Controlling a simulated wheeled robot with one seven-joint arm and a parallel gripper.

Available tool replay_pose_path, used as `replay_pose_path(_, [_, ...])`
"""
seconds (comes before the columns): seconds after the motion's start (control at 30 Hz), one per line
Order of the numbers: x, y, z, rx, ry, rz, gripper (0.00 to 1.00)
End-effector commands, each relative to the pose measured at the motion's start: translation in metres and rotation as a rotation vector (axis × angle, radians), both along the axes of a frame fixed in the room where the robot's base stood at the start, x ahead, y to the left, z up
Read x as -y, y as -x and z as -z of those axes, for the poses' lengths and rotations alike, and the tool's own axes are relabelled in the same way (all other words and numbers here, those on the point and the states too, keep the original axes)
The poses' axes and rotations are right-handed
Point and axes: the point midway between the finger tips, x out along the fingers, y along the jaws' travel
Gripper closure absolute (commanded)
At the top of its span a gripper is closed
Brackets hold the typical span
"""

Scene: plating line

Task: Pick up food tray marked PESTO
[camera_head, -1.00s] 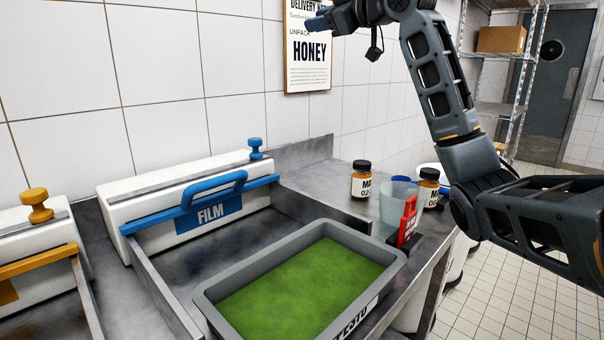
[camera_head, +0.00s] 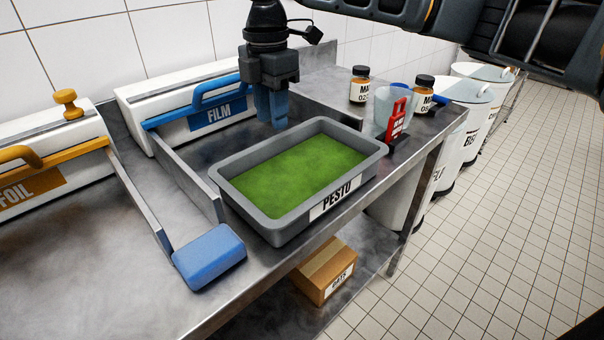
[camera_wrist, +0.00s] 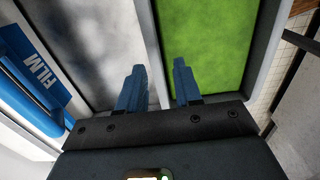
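The food tray marked PESTO (camera_head: 242,201) is a grey rectangular tray with green contents, standing on the steel counter with its label on the front side. My gripper (camera_head: 271,112) points down at the tray's back wall. In the wrist view my gripper (camera_wrist: 157,75) has its two blue fingers apart, one on each side of the tray's grey rim (camera_wrist: 148,35). One finger shows over the green contents, the other over the bare counter. Nothing is seen clamped between them, and I cannot tell whether the fingertips reach below the rim.
A FILM dispenser (camera_head: 212,113) stands behind the tray and a FOIL dispenser (camera_head: 36,182) at left. A blue sponge (camera_head: 209,257) lies left of the tray. A clear container (camera_head: 383,110), a red tag (camera_head: 397,121) and jars (camera_head: 359,85) stand at right. Metal dividers (camera_head: 187,176) edge the bay.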

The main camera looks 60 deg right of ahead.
Motion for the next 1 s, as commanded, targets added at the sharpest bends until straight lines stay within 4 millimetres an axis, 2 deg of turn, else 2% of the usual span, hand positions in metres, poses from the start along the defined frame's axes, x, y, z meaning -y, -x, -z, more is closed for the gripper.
replay_pose_path(0.4, [0.004, -0.001, 0.05, 0.003, 0.0, 0.002, 0.66])
replay_pose_path(0.7, [0.004, -0.002, 0.056, 0.004, 0.0, 0.002, 0.66])
replay_pose_path(1.0, [0.004, -0.002, 0.055, 0.004, 0.0, 0.002, 0.94])
